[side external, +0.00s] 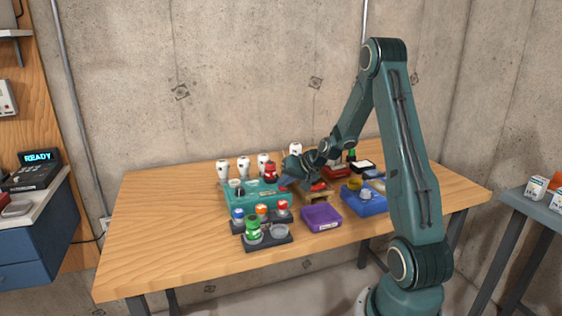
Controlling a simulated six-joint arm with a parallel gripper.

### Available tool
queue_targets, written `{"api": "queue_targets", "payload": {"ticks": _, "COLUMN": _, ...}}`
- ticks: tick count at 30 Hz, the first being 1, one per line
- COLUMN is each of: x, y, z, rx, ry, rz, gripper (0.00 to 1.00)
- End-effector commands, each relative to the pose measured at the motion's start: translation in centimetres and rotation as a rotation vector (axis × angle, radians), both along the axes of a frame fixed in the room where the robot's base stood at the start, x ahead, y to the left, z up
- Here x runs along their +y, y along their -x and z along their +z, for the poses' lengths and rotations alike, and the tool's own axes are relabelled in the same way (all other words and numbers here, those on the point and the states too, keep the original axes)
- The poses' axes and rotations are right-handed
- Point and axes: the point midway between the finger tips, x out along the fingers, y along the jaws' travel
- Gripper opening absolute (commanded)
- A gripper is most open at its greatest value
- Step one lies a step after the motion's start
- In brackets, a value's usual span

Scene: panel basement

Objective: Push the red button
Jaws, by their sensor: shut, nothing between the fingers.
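A small red button-like cap (283,206) sits at the right end of a dark strip, beside an orange cap (261,209) and a blue cap (238,214). A larger red knob-like piece (270,171) stands at the back of the teal box (240,197). Which of these is the red button I cannot tell for sure. My gripper (284,186) is shut and empty. It is low at the right end of the teal box, behind the red cap and right of the red knob. Whether it touches the box cannot be told.
A dark tray (268,242) with a green-topped item (253,228) stands in front. A purple tray (321,216), a wooden stand (315,194) and a blue tray (372,206) are to the right. Several white containers (222,169) line the back. The table's left side is clear.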

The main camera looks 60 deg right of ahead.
Motion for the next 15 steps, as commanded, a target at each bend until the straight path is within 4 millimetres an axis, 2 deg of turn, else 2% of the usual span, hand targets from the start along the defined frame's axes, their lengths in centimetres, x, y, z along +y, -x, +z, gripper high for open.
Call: {"api": "queue_targets", "payload": {"ticks": 15, "x": 0.0, "y": 0.0, "z": 1.6, "rx": 0.0, "ry": 0.0, "rz": 0.0, "gripper": 0.0}}
